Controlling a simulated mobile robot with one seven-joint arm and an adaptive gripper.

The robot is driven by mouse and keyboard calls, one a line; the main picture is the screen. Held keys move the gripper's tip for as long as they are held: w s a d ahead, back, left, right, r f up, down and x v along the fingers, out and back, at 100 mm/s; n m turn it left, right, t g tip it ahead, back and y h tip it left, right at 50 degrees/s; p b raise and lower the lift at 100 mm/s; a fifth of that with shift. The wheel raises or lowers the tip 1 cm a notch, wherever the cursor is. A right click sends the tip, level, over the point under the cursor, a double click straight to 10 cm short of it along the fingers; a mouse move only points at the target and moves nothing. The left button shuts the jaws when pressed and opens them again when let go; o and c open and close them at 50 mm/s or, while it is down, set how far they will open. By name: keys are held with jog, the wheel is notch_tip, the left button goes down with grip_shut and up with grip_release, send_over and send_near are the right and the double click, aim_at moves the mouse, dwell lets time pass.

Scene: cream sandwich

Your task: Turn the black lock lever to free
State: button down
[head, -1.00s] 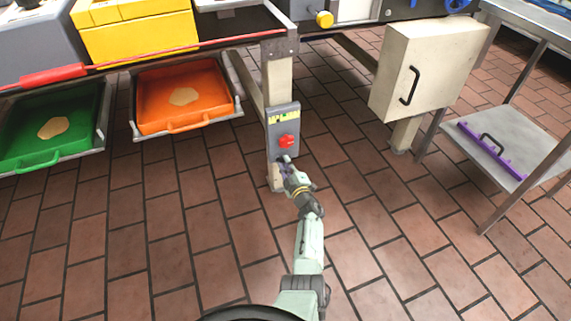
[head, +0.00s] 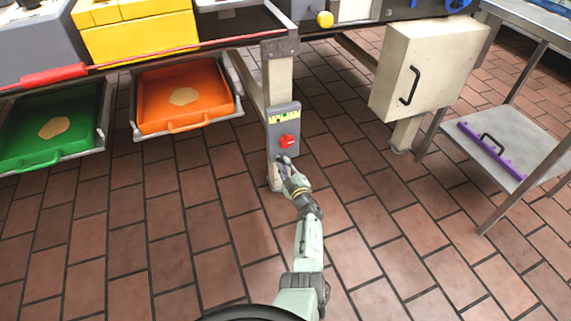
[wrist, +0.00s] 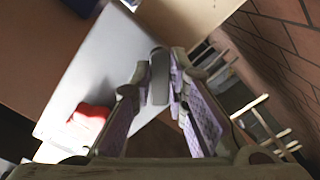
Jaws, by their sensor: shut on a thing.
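The black lock lever (wrist: 160,75) shows as a dark, rounded piece between my fingertips in the wrist view. My gripper (head: 284,161) is shut on it, low on the front of the grey switch box (head: 284,116). The purple finger pads (wrist: 203,115) lie on either side of the lever. In the head view my fingers hide most of the lever, and I cannot tell its exact angle. A red knob (head: 288,141) sits on the same box just above my gripper; it also shows in the wrist view (wrist: 90,118), left of my fingers.
The box is fixed to a cream table leg (head: 278,78). An orange tray (head: 150,100) and a green tray (head: 20,143) hang to the left. A cream cabinet (head: 388,72) and a metal shelf (head: 505,172) stand to the right. The tiled floor around my arm is clear.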

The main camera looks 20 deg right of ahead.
jog(key=m, duration=0.3)
jog(key=a+m, duration=0.1)
jog(key=m, duration=0.1)
jog(key=shift+f+m, duration=0.25)
jog(key=shift+m, duration=0.05)
dwell(0.4)
jog(key=c, duration=1.6)
grip_release()
jog(key=shift+o, duration=0.2)
